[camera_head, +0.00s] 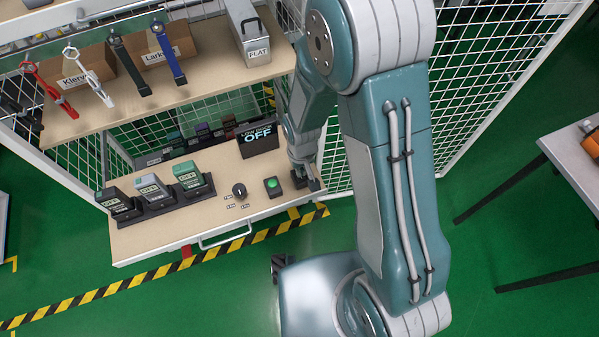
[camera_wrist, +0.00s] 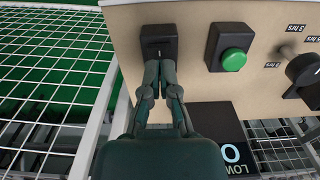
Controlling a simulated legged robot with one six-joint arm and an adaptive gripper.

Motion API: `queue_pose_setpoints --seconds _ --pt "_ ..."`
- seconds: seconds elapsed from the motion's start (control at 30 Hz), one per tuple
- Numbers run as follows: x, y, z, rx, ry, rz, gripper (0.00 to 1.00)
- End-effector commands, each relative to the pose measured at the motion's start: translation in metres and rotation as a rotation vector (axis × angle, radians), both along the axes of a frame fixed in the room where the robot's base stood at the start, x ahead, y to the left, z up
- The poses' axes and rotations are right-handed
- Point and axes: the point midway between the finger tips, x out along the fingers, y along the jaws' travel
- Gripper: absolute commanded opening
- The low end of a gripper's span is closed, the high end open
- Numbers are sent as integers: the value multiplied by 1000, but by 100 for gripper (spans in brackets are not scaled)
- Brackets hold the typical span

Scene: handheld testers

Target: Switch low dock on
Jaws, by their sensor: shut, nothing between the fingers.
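The low dock shelf (camera_head: 215,215) carries a black display (camera_head: 258,145) that reads OFF; the display shows partly in the wrist view (camera_wrist: 222,125). A black switch (camera_wrist: 158,42) sits at the shelf's right end, and its dark base shows in the head view (camera_head: 313,184). My gripper (camera_wrist: 159,66) is shut and empty, with its fingertips at the lower edge of the switch; I cannot tell whether they touch. In the head view my gripper (camera_head: 300,172) points down at the switch, hiding part of it. Three testers (camera_head: 152,192) stand in a black dock at the left.
A green button (camera_wrist: 233,60) and a black rotary knob (camera_wrist: 304,74) sit beside the switch. An upper shelf (camera_head: 150,95) with boxes, hanging tools and a FLAT bin (camera_head: 248,32) overhangs the back. Wire mesh (camera_head: 465,75) stands at the right. A handle (camera_head: 225,240) runs along the front.

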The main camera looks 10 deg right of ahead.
Motion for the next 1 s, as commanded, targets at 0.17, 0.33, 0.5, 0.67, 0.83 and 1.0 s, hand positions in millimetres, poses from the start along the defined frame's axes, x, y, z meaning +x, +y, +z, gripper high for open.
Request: queue_pose_setpoints --seconds 0.17,0.33,0.5,0.67,0.83,1.0 --pt "0 0 -3 0 0 0 0" --pt "0 0 -5 0 1 0 0" --pt "0 0 -7 0 1 0 0" --pt "0 0 -9 0 1 0 0" --pt "0 0 -11 0 1 0 0" --pt "0 0 -14 0 1 0 0"
